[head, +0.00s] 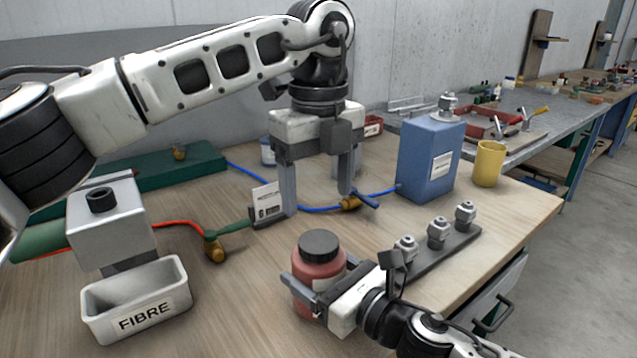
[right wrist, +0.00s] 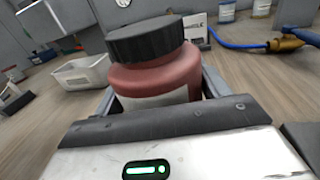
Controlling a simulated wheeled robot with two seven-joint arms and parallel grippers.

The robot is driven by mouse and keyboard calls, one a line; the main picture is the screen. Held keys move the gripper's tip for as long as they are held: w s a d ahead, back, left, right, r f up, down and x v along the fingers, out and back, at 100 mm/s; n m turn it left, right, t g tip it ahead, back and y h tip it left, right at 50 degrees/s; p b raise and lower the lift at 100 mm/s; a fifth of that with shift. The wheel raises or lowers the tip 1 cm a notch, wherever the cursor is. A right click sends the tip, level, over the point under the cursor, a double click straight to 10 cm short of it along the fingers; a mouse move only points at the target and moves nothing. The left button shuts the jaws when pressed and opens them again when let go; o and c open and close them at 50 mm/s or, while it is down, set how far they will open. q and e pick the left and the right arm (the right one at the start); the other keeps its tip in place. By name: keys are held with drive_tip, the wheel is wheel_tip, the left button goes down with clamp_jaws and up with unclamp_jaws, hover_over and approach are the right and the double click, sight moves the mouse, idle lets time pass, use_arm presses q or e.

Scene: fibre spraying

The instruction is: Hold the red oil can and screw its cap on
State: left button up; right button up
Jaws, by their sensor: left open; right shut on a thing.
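The red oil can (head: 318,268) stands upright on the wooden table, with a pale label partly hidden by my right gripper. Its black cap (head: 320,243) sits on top; I cannot tell how tightly it is screwed. My right gripper (head: 312,290) is shut around the can's body from the right. In the right wrist view the red can (right wrist: 158,77) stands between the fingers with the black cap (right wrist: 146,40) on top. My left gripper (head: 320,203) is open and empty, pointing down above the table, behind and above the can, with its fingers wide apart.
A white FIBRE bin (head: 138,302) is at the left front. A blue canister (head: 430,162) and yellow cup (head: 488,163) stand at the back right. A dark rack (head: 448,252) with metal fittings lies right of the can. Brass-ended hoses (head: 214,249) cross the table. A small card (head: 267,203) stands near my left gripper.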

sight(318, 241)
idle(0.3)
use_arm(q)
drive_tip(key=shift+f, duration=4)
